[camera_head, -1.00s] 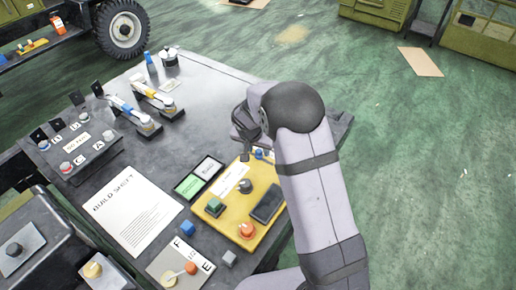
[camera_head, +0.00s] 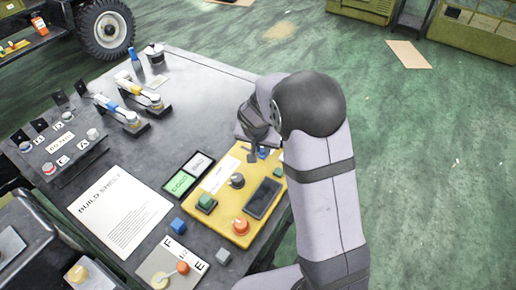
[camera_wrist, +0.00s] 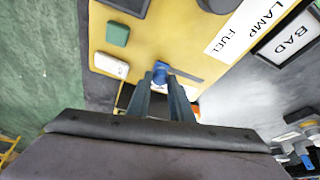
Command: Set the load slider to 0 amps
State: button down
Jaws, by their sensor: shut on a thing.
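The yellow panel (camera_head: 222,222) lies near the front right of the table. A small blue knob (camera_head: 262,154) sits at its far edge, by a dark slot; it looks like the load slider. In the wrist view the blue knob (camera_wrist: 160,70) is between the fingertips of my gripper (camera_wrist: 166,82), which is shut on it. The dark slot (camera_wrist: 186,75) runs to the right of it there. In the head view my gripper (camera_head: 252,150) is at the panel's far edge, partly hidden by my arm. I cannot read any amp scale.
A build sheet (camera_head: 122,212) lies farther left.

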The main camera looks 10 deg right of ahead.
jog(key=shift+s+d, duration=0.15)
jog(key=c, duration=1.6)
grip_release()
jog(key=shift+r, duration=0.1)
jog(key=shift+s+r, duration=0.15)
jog(key=shift+r, duration=0.4)
jog(key=v, duration=0.6)
jog(key=shift+s, duration=0.1)
